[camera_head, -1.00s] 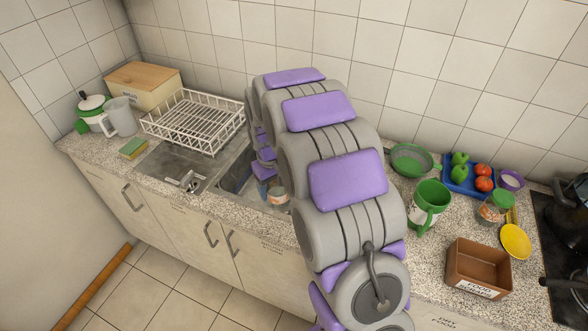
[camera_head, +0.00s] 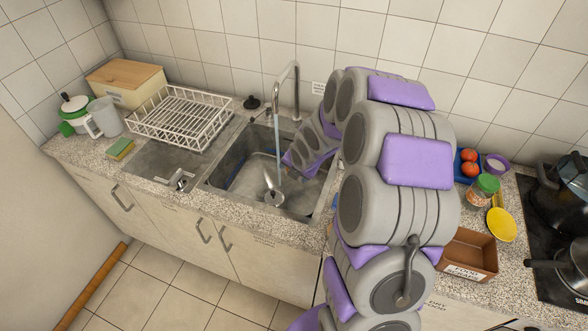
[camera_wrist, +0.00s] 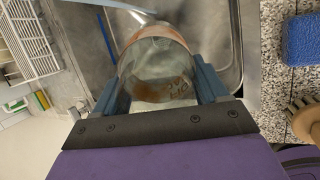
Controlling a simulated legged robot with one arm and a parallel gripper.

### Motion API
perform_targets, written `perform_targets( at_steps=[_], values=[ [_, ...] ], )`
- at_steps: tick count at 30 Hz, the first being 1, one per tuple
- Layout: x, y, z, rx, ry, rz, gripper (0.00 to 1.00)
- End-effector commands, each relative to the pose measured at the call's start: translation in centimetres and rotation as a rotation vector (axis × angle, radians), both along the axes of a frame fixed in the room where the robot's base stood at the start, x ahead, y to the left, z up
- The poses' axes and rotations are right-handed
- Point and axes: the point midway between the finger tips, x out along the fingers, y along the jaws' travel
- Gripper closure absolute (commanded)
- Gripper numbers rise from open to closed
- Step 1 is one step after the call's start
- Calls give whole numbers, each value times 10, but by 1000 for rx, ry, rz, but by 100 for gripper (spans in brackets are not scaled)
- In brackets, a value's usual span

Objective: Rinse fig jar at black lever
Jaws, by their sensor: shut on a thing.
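A clear glass jar (camera_wrist: 158,72) with a partly readable label and brownish residue is between the blue-grey fingers of my gripper (camera_wrist: 160,88) in the wrist view. The gripper is shut on it, over the sink. A pale streak crosses by the jar's far end; I cannot tell whether water enters it. In the head view my arm hides the jar and fingertips. The black lever (camera_head: 252,102) stands behind the sink (camera_head: 218,180), left of the tall faucet (camera_head: 297,88). A thin water stream (camera_head: 277,145) falls from the faucet into the sink.
A white dish rack (camera_head: 180,117) and a sponge (camera_head: 120,149) are left of the sink. A green-lidded jar (camera_head: 483,190), yellow dish (camera_head: 502,225) and brown box (camera_head: 470,255) are on the right counter. A blue sponge (camera_wrist: 301,40) and brush (camera_wrist: 307,118) lie beside the sink.

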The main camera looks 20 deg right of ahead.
Motion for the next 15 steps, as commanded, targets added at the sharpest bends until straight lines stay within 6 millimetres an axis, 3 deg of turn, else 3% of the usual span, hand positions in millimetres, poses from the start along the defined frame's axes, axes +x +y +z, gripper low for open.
perform_targets(
  at_steps=[8, 15],
  values=[
    [4, 5, 0, -5, -14, 71, 63],
    [21, 5, -3, -3, -12, 71, 63]
  ],
)
